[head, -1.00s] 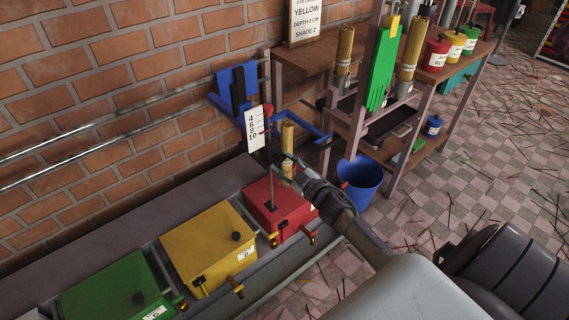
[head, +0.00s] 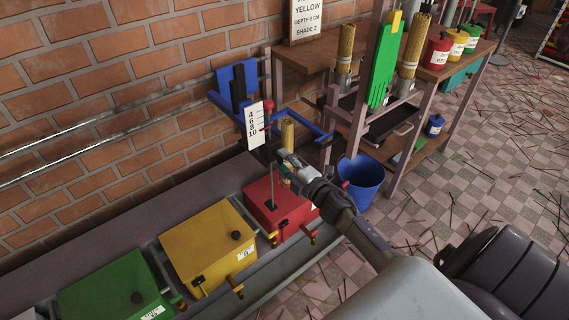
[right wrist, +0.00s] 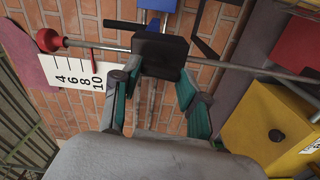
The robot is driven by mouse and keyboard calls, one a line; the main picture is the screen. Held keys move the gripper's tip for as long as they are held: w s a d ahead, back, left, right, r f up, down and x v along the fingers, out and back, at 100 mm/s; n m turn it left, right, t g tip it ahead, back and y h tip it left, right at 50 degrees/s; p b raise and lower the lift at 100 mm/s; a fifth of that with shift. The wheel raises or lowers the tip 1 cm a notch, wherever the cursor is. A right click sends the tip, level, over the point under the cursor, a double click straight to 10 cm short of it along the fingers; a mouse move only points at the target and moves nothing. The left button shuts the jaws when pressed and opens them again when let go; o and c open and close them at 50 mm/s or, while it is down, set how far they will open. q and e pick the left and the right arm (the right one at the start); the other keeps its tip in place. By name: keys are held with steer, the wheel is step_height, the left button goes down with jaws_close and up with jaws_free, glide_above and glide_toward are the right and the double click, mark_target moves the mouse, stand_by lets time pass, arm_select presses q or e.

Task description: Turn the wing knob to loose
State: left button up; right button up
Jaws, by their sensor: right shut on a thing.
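The depth gauge has a white scale card (head: 254,125) marked 4, 6, 8, 10 and a thin rod with a red ball top (head: 268,106). It stands over the red box (head: 280,208). In the right wrist view the rod runs through a black block (right wrist: 160,52), with the scale card (right wrist: 82,72) to its left. My right gripper (head: 284,160) is at the rod, just below the card. Its teal fingers (right wrist: 158,78) lie on either side of the black block, closed on the wing knob there. The knob's wings are not clearly distinguishable. My left gripper is out of view.
The yellow box (head: 210,248) and green box (head: 115,288) stand in line to the left of the red one. A blue frame (head: 236,85) is behind the gauge by the brick wall. A blue bucket (head: 362,182) and a shelf (head: 385,130) stand to the right.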

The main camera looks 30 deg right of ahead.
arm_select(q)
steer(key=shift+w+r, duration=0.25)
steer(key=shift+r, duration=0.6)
arm_select(e)
steer(key=shift+n, duration=0.9)
steer(key=shift+f, duration=0.1)
steer(key=o, duration=1.1)
steer(key=shift+o, duration=0.2)
steer(key=shift+s, duration=0.2)
steer(key=s, duration=1.1)
steer(key=shift+s+d, duration=0.3)
steer(key=shift+d, duration=0.15)
